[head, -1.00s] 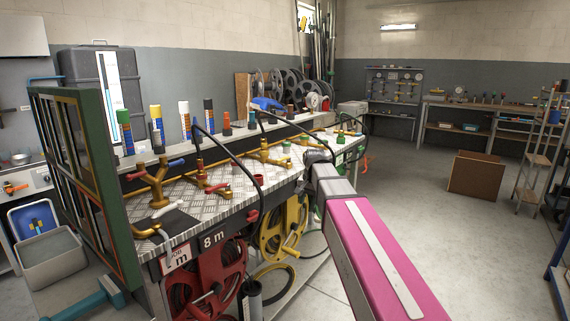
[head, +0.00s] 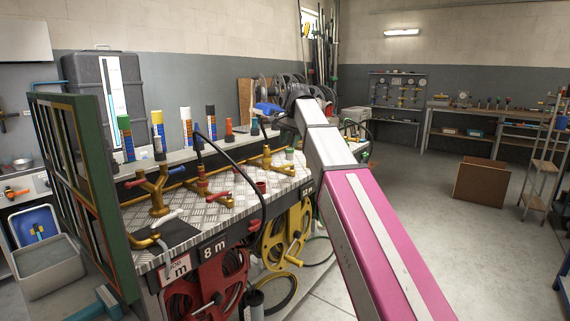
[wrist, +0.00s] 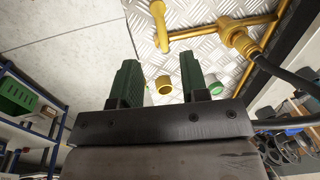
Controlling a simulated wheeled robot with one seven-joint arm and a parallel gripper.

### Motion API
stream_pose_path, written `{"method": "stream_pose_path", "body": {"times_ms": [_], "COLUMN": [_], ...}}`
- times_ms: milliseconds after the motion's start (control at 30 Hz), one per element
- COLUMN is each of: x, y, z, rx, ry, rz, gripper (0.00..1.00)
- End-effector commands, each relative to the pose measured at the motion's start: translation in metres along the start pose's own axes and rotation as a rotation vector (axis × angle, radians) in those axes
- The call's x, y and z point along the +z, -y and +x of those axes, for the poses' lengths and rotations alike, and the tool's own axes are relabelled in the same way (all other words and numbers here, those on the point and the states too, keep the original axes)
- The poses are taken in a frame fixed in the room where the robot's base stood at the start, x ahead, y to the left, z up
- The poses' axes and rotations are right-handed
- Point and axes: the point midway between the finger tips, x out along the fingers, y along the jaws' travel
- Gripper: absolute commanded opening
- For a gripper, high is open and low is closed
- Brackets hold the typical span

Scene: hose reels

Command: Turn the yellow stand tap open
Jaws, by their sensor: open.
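The yellow stand tap (head: 268,160), with brass-yellow pipework, stands on the checker-plate bench top, right of the red-handled tap. In the wrist view, yellow pipework (wrist: 240,40) with a fitting crosses the plate, and a yellow bar (wrist: 159,22) lies ahead of the fingers; I cannot tell for sure which part is the handle. My gripper (wrist: 160,82) is open, its two green fingers apart. In the head view my arm hides the gripper.
A brass tap with blue and red handles (head: 157,190) and a red-handled tap (head: 212,188) stand left along the bench. A black hose (head: 262,190) arches over it. A green ring (wrist: 215,88) is near the right finger. Red (head: 220,280) and yellow (head: 288,238) reels hang below.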

Motion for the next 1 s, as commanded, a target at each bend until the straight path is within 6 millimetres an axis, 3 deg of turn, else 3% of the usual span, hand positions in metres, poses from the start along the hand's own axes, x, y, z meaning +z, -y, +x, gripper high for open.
{"method": "stream_pose_path", "body": {"times_ms": [300,500,700,1000], "x": [0.001,0.0,0.0,0.0], "y": [-0.001,-0.001,0.0,0.0], "z": [0.056,0.082,0.094,0.096], "rx": [0.002,0.001,0.001,0.0], "ry": [0.001,0.0,-0.001,-0.001], "rz": [-0.001,-0.002,-0.002,-0.002], "gripper": [0.41,0.41,0.41,0.41]}}
